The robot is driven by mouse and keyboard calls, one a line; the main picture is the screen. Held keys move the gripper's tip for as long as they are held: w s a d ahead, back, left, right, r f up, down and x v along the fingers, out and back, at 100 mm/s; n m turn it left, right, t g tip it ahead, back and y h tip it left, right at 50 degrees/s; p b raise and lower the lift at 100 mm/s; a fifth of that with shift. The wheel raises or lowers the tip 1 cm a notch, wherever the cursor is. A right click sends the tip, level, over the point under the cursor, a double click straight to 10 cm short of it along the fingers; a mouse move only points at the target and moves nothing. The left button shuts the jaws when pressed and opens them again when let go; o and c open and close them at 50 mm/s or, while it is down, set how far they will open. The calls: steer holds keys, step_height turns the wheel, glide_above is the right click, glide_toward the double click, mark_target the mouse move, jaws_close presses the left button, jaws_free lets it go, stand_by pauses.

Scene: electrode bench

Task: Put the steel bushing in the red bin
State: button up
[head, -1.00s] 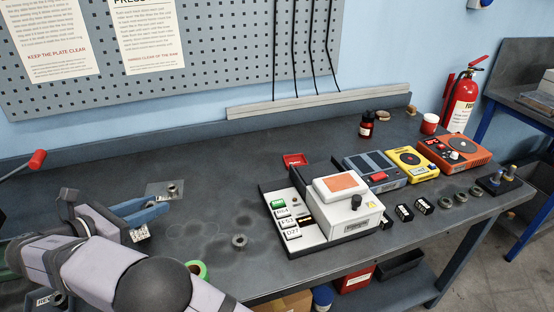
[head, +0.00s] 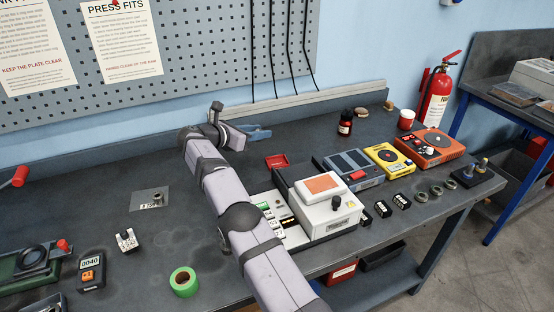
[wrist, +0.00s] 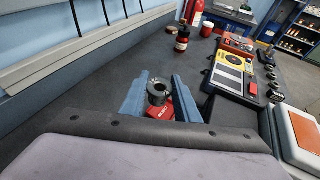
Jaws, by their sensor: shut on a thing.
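The steel bushing (wrist: 157,87), a dark grey ring with a hole, is between the two blue fingers of my gripper (wrist: 158,100) in the wrist view. My gripper is shut on it. The held bushing cannot be made out there.
The white press with an orange top (head: 325,184) stands right of my arm. Blue (head: 350,165), yellow (head: 388,158) and orange (head: 428,146) devices stand farther right. A dark bottle (head: 345,122) is behind them.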

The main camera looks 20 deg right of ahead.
steer(key=d, duration=0.4)
steer(key=b, duration=0.1)
glide_above(277, 163)
steer(key=a, duration=0.3)
steer(key=shift+s+f, duration=0.15)
steer(key=shift+f, duration=4.65)
steer(key=shift+f+b, duration=0.55)
steer(key=shift+f, duration=0.05)
steer(key=o, duration=1.1)
steer(key=shift+r, duration=0.15)
